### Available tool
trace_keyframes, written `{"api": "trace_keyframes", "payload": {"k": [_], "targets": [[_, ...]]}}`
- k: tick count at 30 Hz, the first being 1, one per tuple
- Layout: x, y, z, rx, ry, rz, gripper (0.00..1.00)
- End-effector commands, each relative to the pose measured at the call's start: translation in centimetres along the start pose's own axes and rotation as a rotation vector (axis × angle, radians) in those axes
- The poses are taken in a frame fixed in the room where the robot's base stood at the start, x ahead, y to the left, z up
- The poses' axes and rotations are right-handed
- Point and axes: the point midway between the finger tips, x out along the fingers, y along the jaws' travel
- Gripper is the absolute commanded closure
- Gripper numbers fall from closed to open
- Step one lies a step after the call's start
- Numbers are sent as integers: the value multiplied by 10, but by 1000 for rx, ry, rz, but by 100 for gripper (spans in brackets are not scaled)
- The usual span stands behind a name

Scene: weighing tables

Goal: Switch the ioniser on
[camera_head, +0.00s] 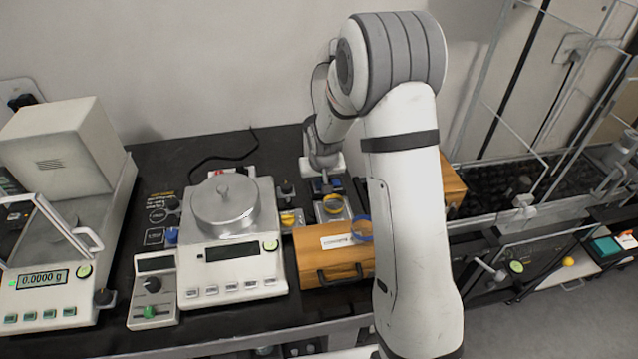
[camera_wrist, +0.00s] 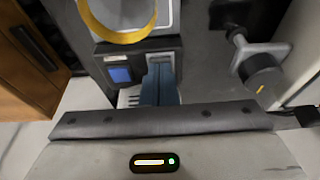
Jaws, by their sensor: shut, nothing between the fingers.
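The unit that I take to be the ioniser shows in the wrist view as a dark housing (camera_wrist: 110,57) with a lit blue square (camera_wrist: 121,75) on its face. In the head view my gripper (camera_head: 322,184) is small, just behind the ring. No readable switch position shows.
A balance (camera_head: 235,275) with a metal dome stands left of the ring. A wooden drawer box (camera_head: 325,268) stands in front, with another wooden box (camera_head: 452,184) to the right. An enclosed balance (camera_head: 60,255) stands far left.

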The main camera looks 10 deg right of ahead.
Motion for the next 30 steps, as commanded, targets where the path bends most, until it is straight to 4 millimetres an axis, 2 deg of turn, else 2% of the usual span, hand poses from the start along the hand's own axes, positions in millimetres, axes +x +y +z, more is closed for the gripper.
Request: {"api": "trace_keyframes", "payload": {"k": [7, 19, 23, 26, 30], "targets": [[-2, -2, -11, -3, 0, -1, 100], [-7, -2, -12, -4, 0, -1, 100], [-26, -2, -17, -3, 1, -1, 100], [-49, -1, -22, -3, 3, -1, 100], [-69, -2, -14, -4, 3, -1, 100]]}}
